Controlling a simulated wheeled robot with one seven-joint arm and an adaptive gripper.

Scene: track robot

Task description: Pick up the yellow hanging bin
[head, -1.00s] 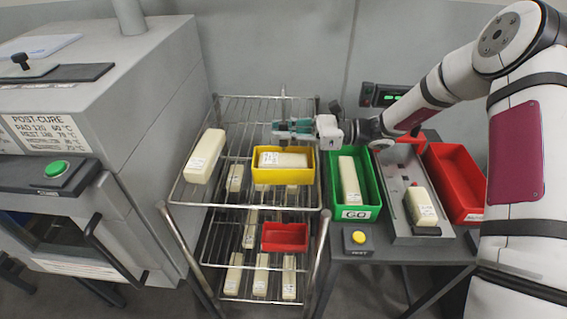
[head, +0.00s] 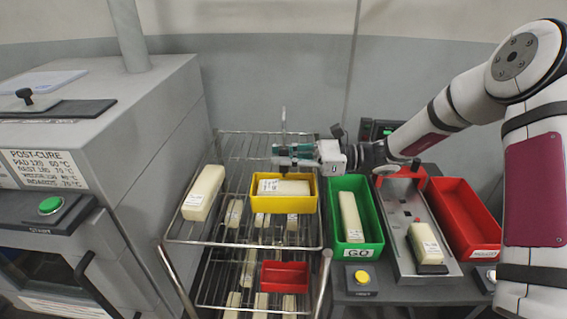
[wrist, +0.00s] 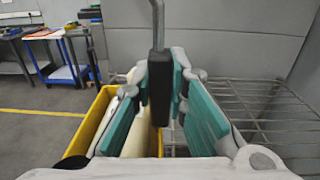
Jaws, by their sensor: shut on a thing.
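The yellow hanging bin (head: 284,205) is in the middle of the head view, over the top shelf of the wire rack, with a pale labelled block (head: 284,187) in it. My gripper (head: 284,155) is above the bin. In the wrist view, my gripper's teal pads (wrist: 160,95) are closed around a black grip (wrist: 159,85) on an upright metal rod (wrist: 158,25). The bin's yellow wall (wrist: 97,122) shows at the left there, below the fingers. The bin appears slightly raised off the shelf. The join between rod and bin is hidden.
The wire rack (head: 200,241) holds a cream block (head: 204,192) on its left, and a red bin (head: 285,276) lower down. A green bin (head: 372,222) stands close on the right. A grey cabinet (head: 150,130) stands left. Another red bin (head: 465,215) is far right.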

